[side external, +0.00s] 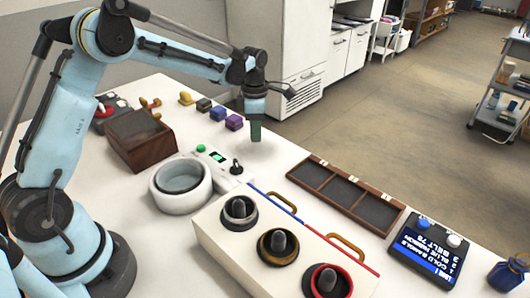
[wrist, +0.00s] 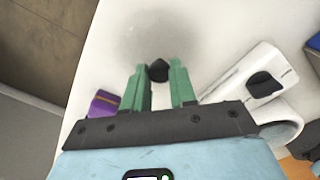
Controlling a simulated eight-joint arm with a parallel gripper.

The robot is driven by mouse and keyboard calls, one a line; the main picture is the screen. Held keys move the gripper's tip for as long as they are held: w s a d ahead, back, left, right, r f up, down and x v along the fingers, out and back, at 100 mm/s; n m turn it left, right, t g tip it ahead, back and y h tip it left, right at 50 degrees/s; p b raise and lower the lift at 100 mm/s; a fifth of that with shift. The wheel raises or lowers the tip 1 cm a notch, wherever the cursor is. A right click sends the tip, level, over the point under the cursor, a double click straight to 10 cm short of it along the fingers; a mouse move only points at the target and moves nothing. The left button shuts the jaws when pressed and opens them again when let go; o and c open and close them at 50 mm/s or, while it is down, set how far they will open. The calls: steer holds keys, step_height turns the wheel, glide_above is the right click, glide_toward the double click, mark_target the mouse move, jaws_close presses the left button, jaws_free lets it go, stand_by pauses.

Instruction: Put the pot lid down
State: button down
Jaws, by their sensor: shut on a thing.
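My gripper (side external: 255,142) hangs fingers down above the white table, behind and right of the pot. In the wrist view its green fingers (wrist: 158,85) are closed on a small black knob (wrist: 159,70), which looks like the pot lid's knob. The lid's disc cannot be clearly made out; a soft grey round patch, perhaps its shadow, shows on the table beyond the fingertips. The white round pot (side external: 160,200) stands on the table with its top uncovered, showing a grey inside.
A control unit (side external: 217,160) with a black knob adjoins the pot. Coloured blocks, including a purple one (side external: 234,123), line the back edge. A dark brown box (side external: 140,140) stands left, a compartment tray (side external: 345,192) right. Bare table lies beneath my gripper.

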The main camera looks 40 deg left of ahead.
steer(key=shift+f, duration=0.7)
steer(key=shift+f, duration=0.1)
steer(key=c, duration=0.9)
jaws_free()
